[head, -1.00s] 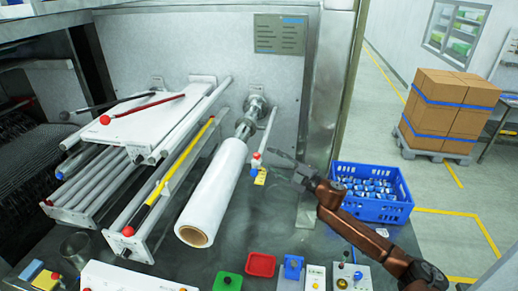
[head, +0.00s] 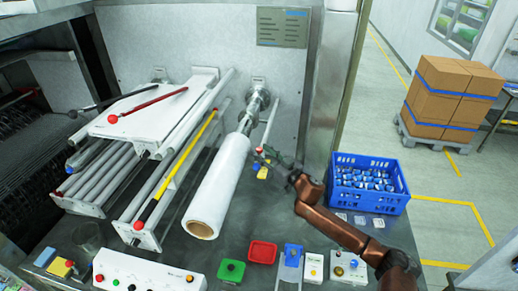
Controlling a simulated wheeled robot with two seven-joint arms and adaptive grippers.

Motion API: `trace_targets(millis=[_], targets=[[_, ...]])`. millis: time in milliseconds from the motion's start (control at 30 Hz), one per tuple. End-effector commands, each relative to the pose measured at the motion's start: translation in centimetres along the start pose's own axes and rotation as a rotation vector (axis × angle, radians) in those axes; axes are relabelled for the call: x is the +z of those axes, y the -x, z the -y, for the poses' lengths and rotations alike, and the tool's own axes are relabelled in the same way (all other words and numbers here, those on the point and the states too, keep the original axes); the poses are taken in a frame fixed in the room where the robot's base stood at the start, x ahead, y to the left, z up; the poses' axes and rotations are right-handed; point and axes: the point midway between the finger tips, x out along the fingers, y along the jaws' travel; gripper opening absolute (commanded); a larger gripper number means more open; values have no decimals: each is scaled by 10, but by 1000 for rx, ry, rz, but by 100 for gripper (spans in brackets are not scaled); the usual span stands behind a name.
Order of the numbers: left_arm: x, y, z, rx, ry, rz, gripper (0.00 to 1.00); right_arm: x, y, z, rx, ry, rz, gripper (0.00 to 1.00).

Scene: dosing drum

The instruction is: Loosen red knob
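A small red knob (head: 258,150) sits at the lower end of a thin grey rod, just right of the white film roll (head: 219,190). A yellow tag (head: 263,172) is below it. My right gripper (head: 268,154) reaches in from the right, with its fingertips at or very close to the knob. It is small and dark here, so I cannot tell whether it touches the knob or how far its fingers are apart. My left gripper is out of view. Other red knobs cap a red lever (head: 112,118) and a yellow lever (head: 138,225) at left.
A blue crate (head: 368,203) of small blue-and-white items stands right of my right arm. Stacked cartons (head: 447,95) stand on the floor behind.

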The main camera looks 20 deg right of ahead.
Motion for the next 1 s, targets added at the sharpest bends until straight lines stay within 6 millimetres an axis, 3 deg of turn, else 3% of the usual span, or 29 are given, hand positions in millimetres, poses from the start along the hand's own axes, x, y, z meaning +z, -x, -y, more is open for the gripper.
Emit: trace_targets(millis=[200, 500, 1000], targets=[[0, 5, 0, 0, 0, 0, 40, 0, -19, 1, -1, 0, 0, 37], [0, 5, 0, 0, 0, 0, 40, 0, -22, 1, -3, 1, 0, 36], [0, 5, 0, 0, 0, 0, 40, 0, -21, 1, -3, 1, 0, 2]])
